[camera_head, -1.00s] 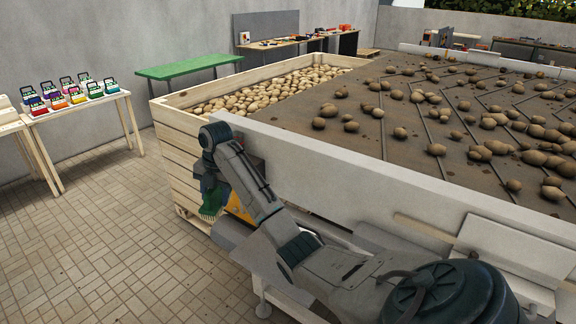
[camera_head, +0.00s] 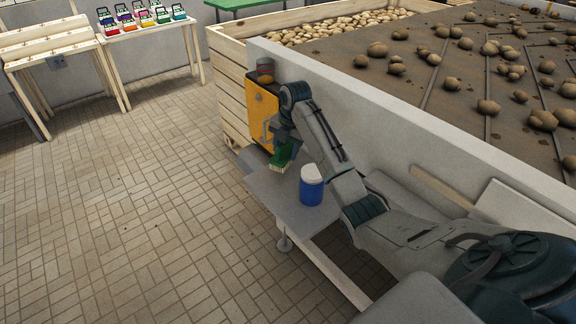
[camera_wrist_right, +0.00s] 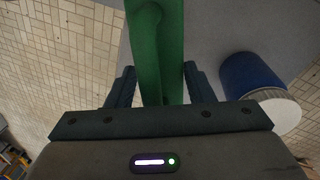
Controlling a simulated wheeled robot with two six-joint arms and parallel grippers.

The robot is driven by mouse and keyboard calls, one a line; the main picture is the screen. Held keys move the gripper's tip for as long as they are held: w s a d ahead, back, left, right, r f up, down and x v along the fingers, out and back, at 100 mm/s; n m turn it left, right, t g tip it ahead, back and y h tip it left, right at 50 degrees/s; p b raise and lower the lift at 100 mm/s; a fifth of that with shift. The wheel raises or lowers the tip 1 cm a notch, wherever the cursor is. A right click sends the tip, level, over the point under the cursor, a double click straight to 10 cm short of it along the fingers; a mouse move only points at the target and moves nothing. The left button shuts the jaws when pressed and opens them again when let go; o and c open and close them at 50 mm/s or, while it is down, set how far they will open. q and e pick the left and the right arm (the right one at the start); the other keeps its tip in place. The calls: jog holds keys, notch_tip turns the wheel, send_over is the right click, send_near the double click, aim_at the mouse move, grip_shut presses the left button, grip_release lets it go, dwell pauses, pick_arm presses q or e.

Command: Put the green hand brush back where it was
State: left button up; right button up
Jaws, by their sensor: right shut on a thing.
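The green hand brush (camera_head: 283,155) is held by my right gripper (camera_head: 284,139), which points down. Its light bristles face down, over the left part of a small grey side table (camera_head: 296,207). I cannot tell from the head view whether the bristles touch the tabletop. In the right wrist view the green brush (camera_wrist_right: 158,45) sits between the two dark fingers of my right gripper (camera_wrist_right: 157,84). A blue jar with a white lid (camera_head: 311,188) stands on the table just right of the brush; it also shows in the right wrist view (camera_wrist_right: 252,76). My left gripper is not in view.
A yellow cabinet (camera_head: 262,116) with a jar on top stands behind the table. A long grey wall (camera_head: 400,125) borders the potato conveyor (camera_head: 440,75). A wooden potato crate (camera_head: 228,85) stands behind. The tiled floor at left is clear.

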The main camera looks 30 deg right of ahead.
notch_tip(320, 180, down, 2)
notch_tip(320, 180, down, 3)
jog(key=shift+a+f+p, duration=0.1)
jog(key=shift+p, duration=0.65)
jog(key=shift+f, duration=0.45)
jog(key=shift+f, duration=0.1)
jog(key=o, duration=0.9)
jog(key=shift+c, duration=0.2)
